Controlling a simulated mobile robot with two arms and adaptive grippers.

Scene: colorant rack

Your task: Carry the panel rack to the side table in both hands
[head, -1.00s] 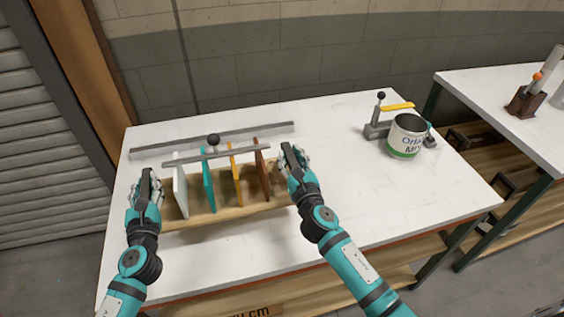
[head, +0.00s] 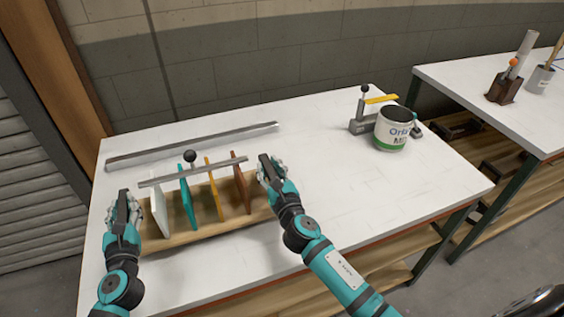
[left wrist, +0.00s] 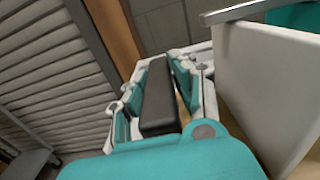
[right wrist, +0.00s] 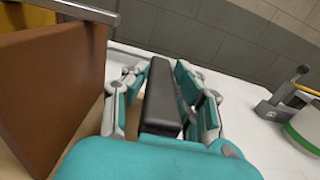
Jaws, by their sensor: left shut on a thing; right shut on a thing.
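The panel rack (head: 205,229) has a long wooden base, a grey top bar and upright white (head: 160,210), teal (head: 187,204), yellow (head: 214,190) and brown (head: 241,190) panels. It is at the left part of the white worktable; I cannot tell whether its base touches the top. My left gripper (head: 124,206) is shut on a black grip (left wrist: 160,95) at the rack's left end, beside the white panel. My right gripper (head: 268,170) is shut on a black grip (right wrist: 160,95) at its right end, beside the brown panel. A second white table (head: 455,88) stands at the right.
A grey metal strip (head: 190,146) lies behind the rack. A labelled can (head: 392,129) and a clamp-like device with a yellow lever (head: 381,99) stand at the worktable's back right. The second table carries a brown block (head: 503,90) and a grey cup (head: 541,79). A gap separates the tables.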

